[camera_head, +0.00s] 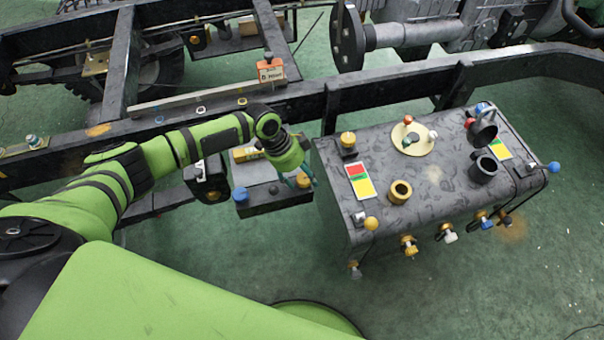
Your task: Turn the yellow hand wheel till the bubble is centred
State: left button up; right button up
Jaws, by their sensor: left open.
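My left gripper (305,180) reaches in from the left, points down and is open, with teal fingers. It is just above the right end of a small dark box (275,203) and left of the big grey cabinet (435,180). I cannot tell if it touches the box. A pale yellow disc (412,139) with red and white knobs lies on the cabinet top, apart from my gripper; it may be the hand wheel. A yellow-labelled part (246,154) sits behind my wrist, partly hidden. No bubble can be made out. My right gripper is not in view.
Black chassis rails (215,122) run behind. The cabinet top carries dark cups (484,168), a brass ring (399,191) and a yellow-capped post (348,142). Several coloured knobs stick out of its front. An orange tag (270,71) stands on the rail. Green floor (500,270) is open in front.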

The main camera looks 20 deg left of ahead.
pick_arm(q)
jog(key=shift+f, duration=0.15)
jog(key=c, duration=1.1)
